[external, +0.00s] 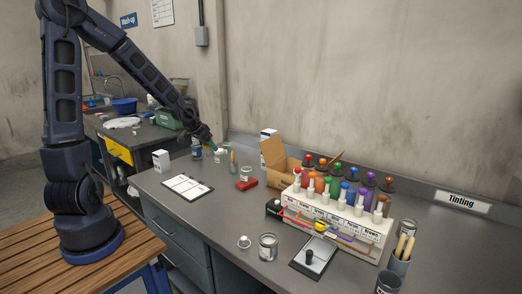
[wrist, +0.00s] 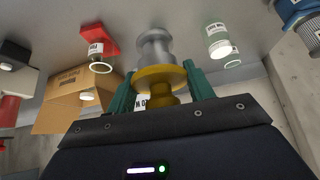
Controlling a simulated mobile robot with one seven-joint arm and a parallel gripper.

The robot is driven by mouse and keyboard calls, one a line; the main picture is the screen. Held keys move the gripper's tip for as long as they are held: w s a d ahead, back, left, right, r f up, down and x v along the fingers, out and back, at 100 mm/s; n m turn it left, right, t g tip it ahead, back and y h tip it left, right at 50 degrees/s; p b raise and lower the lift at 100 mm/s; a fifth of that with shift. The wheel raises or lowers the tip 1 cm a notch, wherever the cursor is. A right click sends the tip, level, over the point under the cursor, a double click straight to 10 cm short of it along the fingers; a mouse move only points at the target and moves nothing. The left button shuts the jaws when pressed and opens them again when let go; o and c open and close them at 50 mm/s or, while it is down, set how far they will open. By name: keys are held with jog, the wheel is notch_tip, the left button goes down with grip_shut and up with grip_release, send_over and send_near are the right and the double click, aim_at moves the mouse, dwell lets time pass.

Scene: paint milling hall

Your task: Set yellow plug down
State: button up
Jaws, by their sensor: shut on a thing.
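My gripper (wrist: 159,88) has two green fingers, one on each side of a yellow plug (wrist: 158,76), and is shut on it. The plug has a wide yellow flange and a narrower yellow part below it. A silver, spool-shaped piece (wrist: 154,46) stands out beyond the flange; I cannot tell whether it belongs to the plug. In the external view my gripper (external: 211,146) is over the back left of the grey bench (external: 222,228), close to small containers. The plug is too small or hidden to make out there.
Near my gripper are a pale jar (wrist: 218,42), a blue-lidded container (wrist: 292,10), a red block (wrist: 98,36) and an open cardboard box (wrist: 70,98). A clipboard (external: 187,187) lies in front. The tinting rack (external: 338,222) with several bottles stands right.

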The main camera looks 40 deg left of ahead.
jog(key=shift+f, duration=6.65)
jog(key=shift+f, duration=0.1)
jog(key=o, duration=1)
jog(key=shift+o, duration=0.2)
jog(key=shift+s+r, duration=0.25)
jog(key=shift+r, duration=0.35)
jog(key=v, duration=0.8)
jog(key=shift+s+r, duration=0.2)
jog(key=shift+r, duration=0.15)
jog(key=shift+v, duration=1.05)
jog(key=shift+s, duration=0.1)
